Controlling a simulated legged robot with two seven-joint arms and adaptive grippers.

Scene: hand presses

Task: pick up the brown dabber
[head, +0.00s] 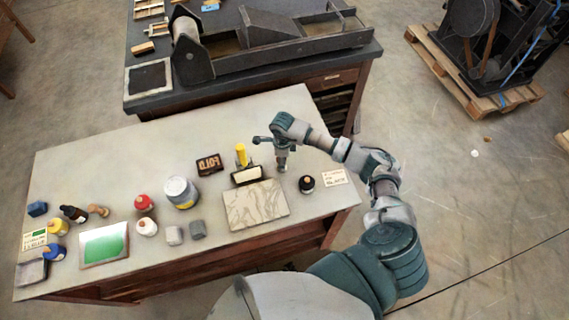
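A small tan-brown, knob-shaped piece (98,211) lies at the left of the pale table, beside a dark bottle (73,213); it may be the brown dabber, but it is too small to be sure. A small round black piece (306,185) stands at the table's right side. My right gripper (281,166) points down over the table's right part, near a yellow-handled tool (241,155) and apart from the tan-brown piece. Its fingers are too small to read, and I see nothing clearly held. My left gripper is out of view.
A marbled slab (256,204), a large tin (181,192), a "FOLD" block (210,164), a red-topped bottle (144,203) and a green plate (104,244) stand on the table (110,165). A dark press bench (225,82) stands behind. The table's back left is clear.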

